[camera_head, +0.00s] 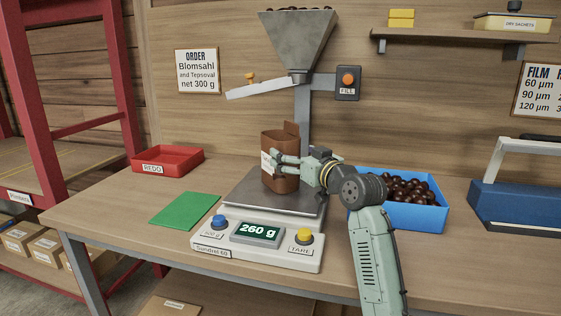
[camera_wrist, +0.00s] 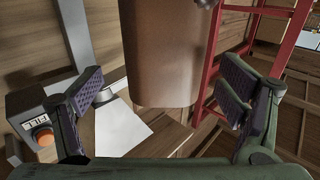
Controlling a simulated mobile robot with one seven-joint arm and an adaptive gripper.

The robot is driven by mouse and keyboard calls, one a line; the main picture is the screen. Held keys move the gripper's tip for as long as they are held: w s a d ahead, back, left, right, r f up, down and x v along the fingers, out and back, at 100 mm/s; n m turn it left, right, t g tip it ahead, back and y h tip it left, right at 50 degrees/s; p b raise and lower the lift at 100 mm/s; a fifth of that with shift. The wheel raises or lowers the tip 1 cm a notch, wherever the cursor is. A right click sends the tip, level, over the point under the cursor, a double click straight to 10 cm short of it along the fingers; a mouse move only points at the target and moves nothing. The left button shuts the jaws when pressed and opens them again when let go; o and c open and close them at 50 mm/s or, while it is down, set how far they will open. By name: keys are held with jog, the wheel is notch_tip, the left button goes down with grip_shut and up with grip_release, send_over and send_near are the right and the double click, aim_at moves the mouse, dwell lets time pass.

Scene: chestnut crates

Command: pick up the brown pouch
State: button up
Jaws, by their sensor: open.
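The brown pouch (camera_head: 286,185) stands upright on the metal plate (camera_head: 245,196) of the scale, with its top open and a pale label on its left side. My gripper (camera_head: 281,163) reaches it from the right, with its fingers at the pouch's middle height. In the wrist view the pouch (camera_wrist: 163,60) stands between the two spread fingers of my gripper (camera_wrist: 163,92). Gaps show on both sides, so the fingers look clear of it. The scale display (camera_head: 257,232) reads 260 g.
A hopper (camera_head: 297,40) with a chute hangs above the scale. A blue crate of chestnuts (camera_head: 405,213) stands right of the scale, behind my arm. A red tray (camera_head: 167,160) and a green sheet (camera_head: 186,210) lie to the left. A blue machine (camera_head: 515,205) stands far right.

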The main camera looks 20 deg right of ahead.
jog(key=w+p, duration=0.1)
jog(key=w, duration=0.1)
jog(key=w+a+p, duration=0.1)
jog(key=w, duration=0.1)
jog(key=shift+w+a+f, duration=0.15)
jog(key=shift+f, duration=0.05)
jog(key=shift+w+f, duration=0.15)
jog(key=shift+w, duration=0.25)
jog(key=c, duration=1.4)
jog(key=shift+c, duration=1)
jog(key=shift+r, duration=0.2)
